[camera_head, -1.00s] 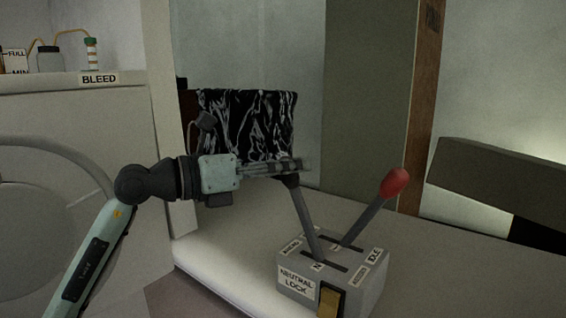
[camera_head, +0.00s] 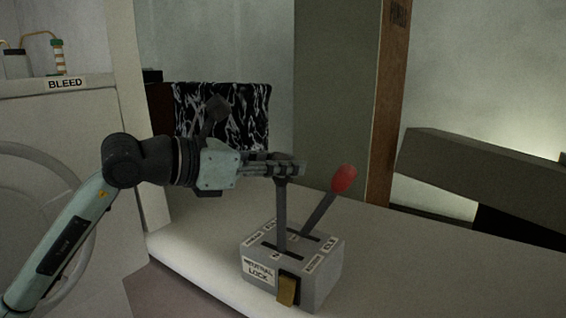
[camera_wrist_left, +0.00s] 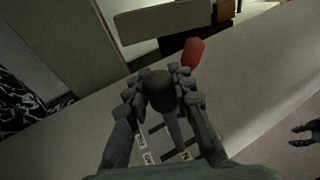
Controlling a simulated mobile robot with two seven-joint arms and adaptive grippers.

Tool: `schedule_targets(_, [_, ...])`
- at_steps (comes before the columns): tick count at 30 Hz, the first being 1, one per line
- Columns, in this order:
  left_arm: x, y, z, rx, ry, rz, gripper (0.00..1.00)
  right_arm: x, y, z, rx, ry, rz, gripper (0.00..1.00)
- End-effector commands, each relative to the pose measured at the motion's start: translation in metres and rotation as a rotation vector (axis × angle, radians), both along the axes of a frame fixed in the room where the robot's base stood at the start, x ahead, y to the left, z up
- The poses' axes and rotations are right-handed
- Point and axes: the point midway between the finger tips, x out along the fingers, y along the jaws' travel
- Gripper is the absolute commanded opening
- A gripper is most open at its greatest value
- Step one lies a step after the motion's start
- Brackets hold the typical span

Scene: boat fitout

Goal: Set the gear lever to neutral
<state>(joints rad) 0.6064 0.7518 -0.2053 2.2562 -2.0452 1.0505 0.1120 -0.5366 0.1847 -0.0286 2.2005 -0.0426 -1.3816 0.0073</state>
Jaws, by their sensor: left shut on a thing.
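The gear lever (camera_head: 281,215) is a grey shaft rising from a slot in a grey control box (camera_head: 322,285). It stands nearly upright in the head view. A label at the middle of its slot is too small to read surely. My left gripper (camera_head: 290,167) is shut on the lever's top, coming from the left. In the left wrist view the lever's dark round knob (camera_wrist_left: 160,90) sits between the fingertips (camera_wrist_left: 160,94). A dark claw-like part at the right edge of the wrist view looks like my right gripper (camera_wrist_left: 305,132), partly cut off.
A second lever with a red knob (camera_head: 344,178) leans right, close beside. The box front has a NEUTRAL LOCK label and a yellow-brown switch (camera_head: 288,290). A black-and-white patterned block (camera_head: 222,118) stands behind my gripper. The counter (camera_head: 400,260) is clear to the right.

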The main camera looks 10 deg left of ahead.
Motion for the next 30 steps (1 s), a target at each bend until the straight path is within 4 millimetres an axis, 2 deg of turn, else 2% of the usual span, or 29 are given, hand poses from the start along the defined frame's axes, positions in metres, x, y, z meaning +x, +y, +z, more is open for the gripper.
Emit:
schedule_targets(12, [0.0002,0.0001,0.0008,0.006,-0.006,0.0,0.0,0.0002,0.0003,-0.0003,0.001,-0.001,0.0,0.4])
schedule_targets(13, [0.0002,0.0001,0.0008,0.006,-0.006,0.0,0.25,0.0002,0.0003,-0.0003,0.001,-0.001,0.0,0.4])
schedule_targets(18, [0.0001,0.0,0.0006,0.006,-0.004,0.0,0.46,0.0002,0.0003,-0.0003,0.001,-0.001,0.0,0.4])
schedule_targets(30, [-0.005,0.0057,0.0017,0.005,-0.002,0.002,0.46,0.0006,0.0009,0.0004,0.001,-0.002,0.0,0.4])
